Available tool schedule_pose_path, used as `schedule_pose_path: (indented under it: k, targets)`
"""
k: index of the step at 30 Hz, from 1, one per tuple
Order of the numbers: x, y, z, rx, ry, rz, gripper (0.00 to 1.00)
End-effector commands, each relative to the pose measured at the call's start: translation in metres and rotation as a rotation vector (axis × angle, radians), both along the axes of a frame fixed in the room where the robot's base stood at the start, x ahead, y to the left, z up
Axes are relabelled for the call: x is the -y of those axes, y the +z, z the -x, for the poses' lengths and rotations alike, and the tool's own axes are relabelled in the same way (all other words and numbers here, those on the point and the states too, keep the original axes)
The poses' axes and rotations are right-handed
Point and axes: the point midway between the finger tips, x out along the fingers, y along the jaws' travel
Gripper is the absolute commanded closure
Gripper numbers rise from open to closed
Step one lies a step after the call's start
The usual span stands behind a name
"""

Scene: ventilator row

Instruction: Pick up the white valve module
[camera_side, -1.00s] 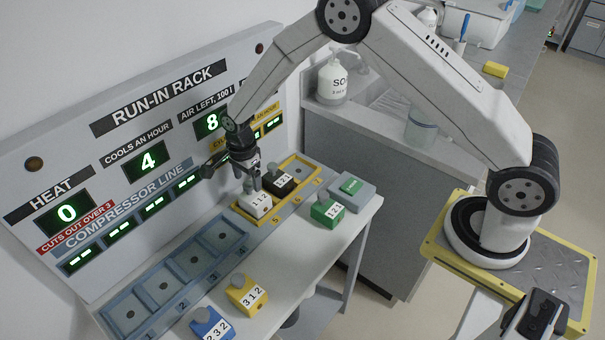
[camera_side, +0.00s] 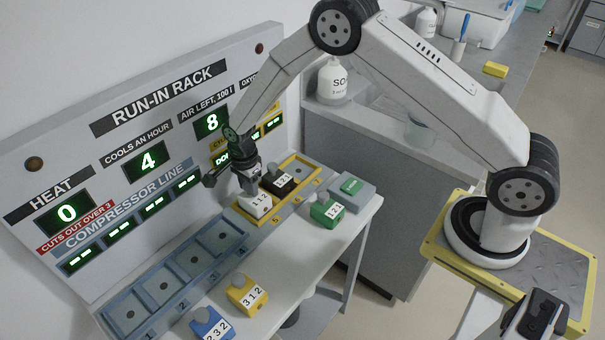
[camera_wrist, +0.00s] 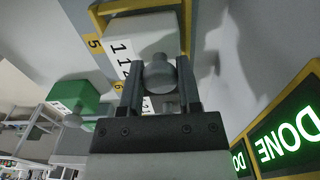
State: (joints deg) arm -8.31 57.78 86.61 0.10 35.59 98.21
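The white valve module (camera_side: 255,204), labelled 112, sits in the yellow-framed bay of the rack, beside the black module (camera_side: 280,184). In the wrist view the white module (camera_wrist: 145,38) is at the top centre, with its round grey knob (camera_wrist: 159,74) toward me. My gripper (camera_side: 249,188) is low over this module, pointing down. In the wrist view the fingers of my gripper (camera_wrist: 159,82) stand on either side of the knob, very near it. Whether they press on it cannot be told. The module still sits in its bay.
The green module (camera_side: 327,210) stands on the bench to the right, near a grey box (camera_side: 352,190). A yellow module (camera_side: 248,295) and a blue module (camera_side: 211,325) stand in front. Several blue bays (camera_side: 222,238) are empty. The display panel (camera_side: 130,130) rises close behind.

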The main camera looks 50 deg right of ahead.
Motion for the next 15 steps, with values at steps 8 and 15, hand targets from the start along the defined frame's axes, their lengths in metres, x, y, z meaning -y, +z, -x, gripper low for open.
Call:
schedule_pose_path:
  k: [8,15]
  targets:
    - [-0.0001,0.0007,-0.0006,0.002,0.000,0.000,1.00]
    - [-0.0001,0.0012,-0.0007,0.002,0.000,0.000,1.00]
